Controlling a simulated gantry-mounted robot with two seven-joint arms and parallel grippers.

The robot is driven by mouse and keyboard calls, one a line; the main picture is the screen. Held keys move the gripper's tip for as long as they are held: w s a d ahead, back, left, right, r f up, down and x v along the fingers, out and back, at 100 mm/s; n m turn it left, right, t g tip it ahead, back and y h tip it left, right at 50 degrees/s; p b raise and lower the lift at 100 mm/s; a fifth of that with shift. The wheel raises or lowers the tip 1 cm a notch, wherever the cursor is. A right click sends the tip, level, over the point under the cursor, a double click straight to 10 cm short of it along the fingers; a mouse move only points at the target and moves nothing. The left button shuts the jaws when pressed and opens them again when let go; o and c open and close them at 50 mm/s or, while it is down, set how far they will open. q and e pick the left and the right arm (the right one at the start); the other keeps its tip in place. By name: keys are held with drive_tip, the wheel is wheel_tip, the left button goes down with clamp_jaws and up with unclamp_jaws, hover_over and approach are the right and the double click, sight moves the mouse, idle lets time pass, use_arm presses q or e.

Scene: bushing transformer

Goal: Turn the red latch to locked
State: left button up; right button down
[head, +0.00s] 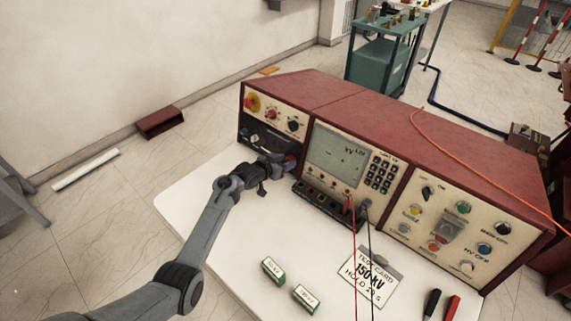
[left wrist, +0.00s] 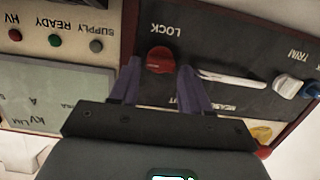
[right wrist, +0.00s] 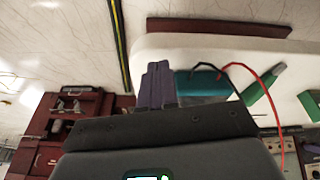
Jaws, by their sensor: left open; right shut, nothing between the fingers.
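The red latch (left wrist: 160,60) is a rounded red knob on the dark panel, beside the word LOCK in the left wrist view. My left gripper (left wrist: 157,68) is open, with one finger on each side of the latch; I cannot tell whether they touch it. In the head view, my left gripper (head: 280,164) is at the lower left of the red console (head: 325,88) and largely hides the latch. My right gripper (right wrist: 156,66) is shut and empty, seen in the right wrist view only.
A pale lever (left wrist: 230,77) and knobs sit beside the latch. On the white table (head: 210,215) are two green blocks (head: 273,270) (head: 306,298), a test card (head: 370,276) and a black and a red probe (head: 452,307). Red and black leads (head: 354,250) hang from the console's front.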

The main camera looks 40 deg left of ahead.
use_arm(q)
drive_tip(key=shift+w+f, duration=0.1)
drive_tip(key=shift+w, duration=0.2)
drive_tip(key=shift+c, duration=0.2)
drive_tip(key=c, duration=0.7)
